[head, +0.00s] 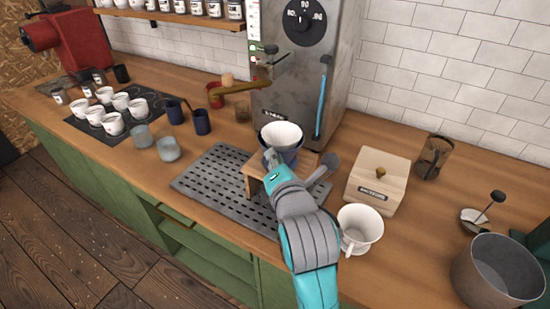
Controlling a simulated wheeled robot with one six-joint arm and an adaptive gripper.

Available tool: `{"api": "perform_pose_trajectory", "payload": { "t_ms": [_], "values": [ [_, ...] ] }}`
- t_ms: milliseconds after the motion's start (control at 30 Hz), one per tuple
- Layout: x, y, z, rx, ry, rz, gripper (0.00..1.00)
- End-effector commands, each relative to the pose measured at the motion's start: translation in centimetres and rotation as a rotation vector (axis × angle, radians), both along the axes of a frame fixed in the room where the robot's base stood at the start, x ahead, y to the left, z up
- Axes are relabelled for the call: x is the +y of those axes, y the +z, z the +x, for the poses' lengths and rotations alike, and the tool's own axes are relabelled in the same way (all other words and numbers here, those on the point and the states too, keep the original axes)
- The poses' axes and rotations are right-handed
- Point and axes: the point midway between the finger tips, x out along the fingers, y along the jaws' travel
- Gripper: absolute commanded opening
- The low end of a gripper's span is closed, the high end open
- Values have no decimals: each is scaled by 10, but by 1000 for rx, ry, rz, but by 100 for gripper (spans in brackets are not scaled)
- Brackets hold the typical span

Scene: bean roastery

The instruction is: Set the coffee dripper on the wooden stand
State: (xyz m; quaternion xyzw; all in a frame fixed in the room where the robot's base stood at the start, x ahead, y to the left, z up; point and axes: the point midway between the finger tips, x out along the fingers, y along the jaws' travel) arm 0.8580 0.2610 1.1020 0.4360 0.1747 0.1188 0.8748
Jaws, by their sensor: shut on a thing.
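The coffee dripper (291,157) is a dark blue cone with a white paper filter (281,134) standing up out of it. The wooden stand (252,178) is a small light-wood bench on the slotted grey drip tray (209,186). My gripper (271,158) reaches in from the front and is shut on the near side of the dripper. The dripper is upright over the stand's top. I cannot tell whether it touches the stand. My gripper and wrist hide part of the stand and the dripper's base.
A white cup (359,229) and a wooden box with a knob (377,181) are to the right. Two glass cups (168,149) sit left of the tray. A metal bin (497,270) is at the far right.

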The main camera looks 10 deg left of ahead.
Motion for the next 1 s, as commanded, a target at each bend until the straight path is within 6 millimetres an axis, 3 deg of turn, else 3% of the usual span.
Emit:
{"api": "perform_pose_trajectory", "payload": {
  "t_ms": [167, 200, 300, 667, 1000],
  "values": [
    [0, -3, 0, -1, 0, 0, 0],
    [0, -3, 0, -2, 0, 1, 16],
    [0, -3, 0, -1, 0, 0, 41],
    [-1, -3, -3, 1, 0, 0, 41],
    [-18, 7, -47, -1, 1, 1, 41]
  ]
}}
